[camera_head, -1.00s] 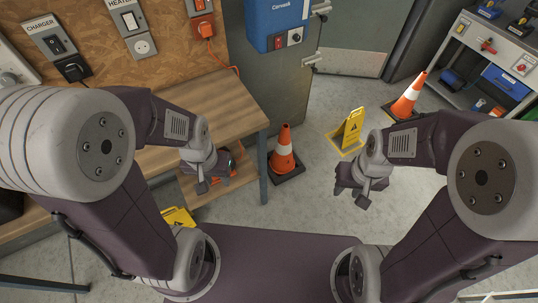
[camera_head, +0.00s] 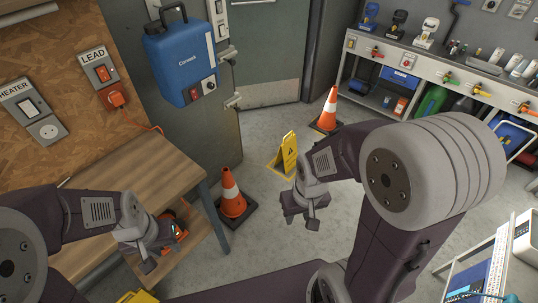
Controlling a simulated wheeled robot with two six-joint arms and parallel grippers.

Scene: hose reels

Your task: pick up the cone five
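One orange-and-white cone (camera_head: 231,198) stands upright on a dark base on the floor, beside the wooden table's right leg. A second orange-and-white cone (camera_head: 329,109) stands upright farther back, near the grey workbench. I cannot read a number on either cone. My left gripper (camera_head: 158,260) is over the table's lower part at left, open and empty, apart from the near cone. My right gripper (camera_head: 303,219) hangs over the floor to the right of the near cone, open and empty, touching nothing.
A yellow floor sign (camera_head: 287,153) stands between the cones. The wooden table (camera_head: 140,178) is at left. The grey workbench (camera_head: 425,62) lines the back right, and a white cart (camera_head: 490,262) is at front right.

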